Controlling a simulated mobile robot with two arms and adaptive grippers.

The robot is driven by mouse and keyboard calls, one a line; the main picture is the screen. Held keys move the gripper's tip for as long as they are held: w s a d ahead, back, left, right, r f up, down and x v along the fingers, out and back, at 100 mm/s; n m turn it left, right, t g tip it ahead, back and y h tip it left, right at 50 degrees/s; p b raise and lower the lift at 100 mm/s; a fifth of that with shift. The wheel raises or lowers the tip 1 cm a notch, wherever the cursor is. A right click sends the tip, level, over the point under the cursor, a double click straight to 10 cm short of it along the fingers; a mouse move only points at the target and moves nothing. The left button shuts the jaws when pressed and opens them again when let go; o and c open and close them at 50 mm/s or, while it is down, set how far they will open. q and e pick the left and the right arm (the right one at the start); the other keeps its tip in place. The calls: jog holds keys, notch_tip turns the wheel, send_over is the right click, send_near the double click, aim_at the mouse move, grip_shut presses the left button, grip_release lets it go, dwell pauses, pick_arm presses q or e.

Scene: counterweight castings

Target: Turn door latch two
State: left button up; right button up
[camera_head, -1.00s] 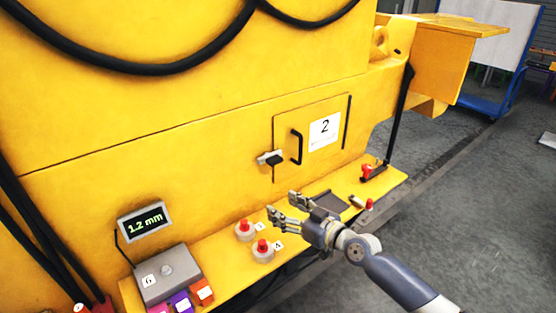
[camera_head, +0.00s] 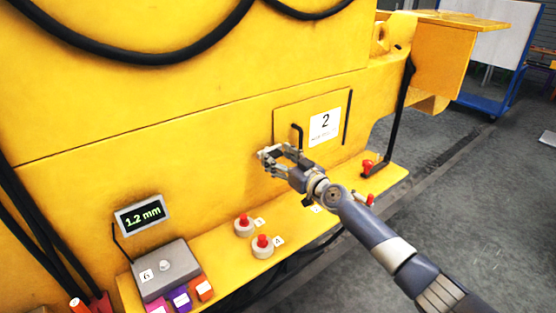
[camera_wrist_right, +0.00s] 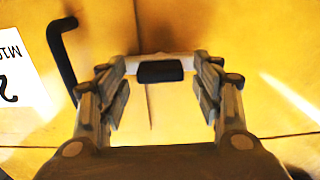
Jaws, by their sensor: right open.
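Door two is a yellow panel (camera_head: 288,111) with a white label marked 2 (camera_head: 324,127) and a black pull handle (camera_head: 297,134). In the right wrist view the latch, a black grip (camera_wrist_right: 160,71) on a pale bar, lies ahead between the fingertips. In the head view my right gripper (camera_head: 272,156) is at the door's left edge and hides most of the latch. Its fingers are open, one on each side of the latch; I cannot tell whether they touch it. The pull handle also shows in the right wrist view (camera_wrist_right: 62,60). My left gripper is not in view.
A yellow ledge (camera_head: 212,253) below the door carries two red-topped buttons (camera_head: 263,246), a grey box (camera_head: 163,268) and small coloured blocks. A display (camera_head: 142,215) reads 1.2 mm.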

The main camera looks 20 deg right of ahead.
jog(key=shift+w+a, duration=0.15)
jog(key=shift+w, duration=0.15)
jog(key=c, duration=1.1)
jog(key=shift+o, duration=0.2)
